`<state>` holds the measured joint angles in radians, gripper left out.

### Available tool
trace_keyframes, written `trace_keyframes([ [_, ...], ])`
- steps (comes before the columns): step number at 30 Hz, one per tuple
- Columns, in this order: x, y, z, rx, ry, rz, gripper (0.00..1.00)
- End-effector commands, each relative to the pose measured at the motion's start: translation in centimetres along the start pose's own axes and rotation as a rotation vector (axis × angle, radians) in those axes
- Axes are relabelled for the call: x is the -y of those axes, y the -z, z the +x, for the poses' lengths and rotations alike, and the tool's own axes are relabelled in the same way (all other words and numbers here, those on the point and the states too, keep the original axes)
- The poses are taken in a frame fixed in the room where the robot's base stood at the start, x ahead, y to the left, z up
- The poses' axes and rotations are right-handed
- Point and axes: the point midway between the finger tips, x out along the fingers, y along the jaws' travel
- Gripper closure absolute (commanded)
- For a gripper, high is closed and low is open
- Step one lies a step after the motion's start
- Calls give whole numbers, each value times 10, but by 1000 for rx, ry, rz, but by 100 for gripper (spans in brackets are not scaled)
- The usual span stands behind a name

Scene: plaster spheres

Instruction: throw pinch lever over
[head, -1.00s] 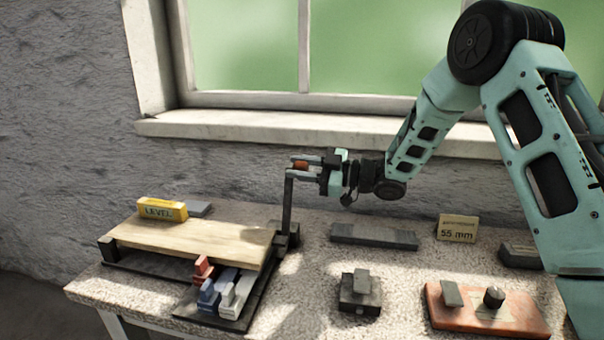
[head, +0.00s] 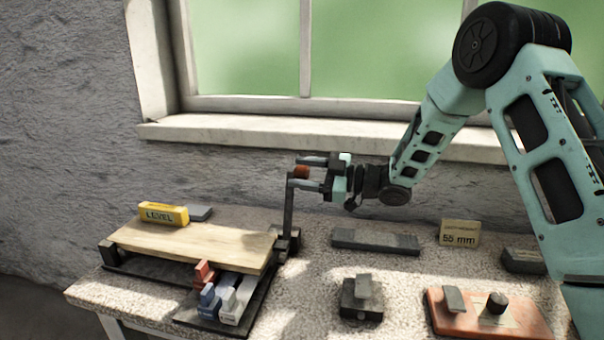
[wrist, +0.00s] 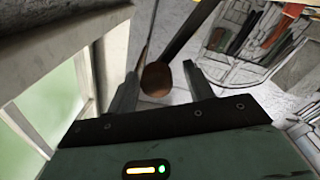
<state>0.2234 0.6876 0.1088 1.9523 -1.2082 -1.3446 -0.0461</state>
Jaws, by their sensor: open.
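The pinch lever (head: 288,210) is a dark upright arm at the right end of the wooden board (head: 190,238). Its top carries a reddish-brown knob (head: 301,172). My gripper (head: 306,173) is open at the height of the knob, coming from the right, with its fingers pointing left. In the wrist view, the brown knob (wrist: 156,79) lies between the two spread fingers (wrist: 162,92), nearer the left one. A gap shows between the knob and the right finger; whether the left finger touches it I cannot tell.
A yellow level (head: 163,213) stands on the board. Red, blue and white blocks (head: 228,300) sit on a dark tray in front. A dark bar (head: 375,241), a "55 mm" card (head: 459,233) and an orange base (head: 488,315) lie to the right. The window sill (head: 330,140) is behind.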

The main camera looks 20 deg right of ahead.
Motion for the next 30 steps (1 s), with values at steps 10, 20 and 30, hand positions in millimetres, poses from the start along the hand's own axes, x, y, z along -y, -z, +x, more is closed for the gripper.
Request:
trace_keyframes([
  [10, -1, -2, -70, 4, -5, 0, 48],
  [20, 0, -1, -142, 3, -3, 0, 48],
  [30, 1, 0, -169, 2, 0, 1, 48],
])
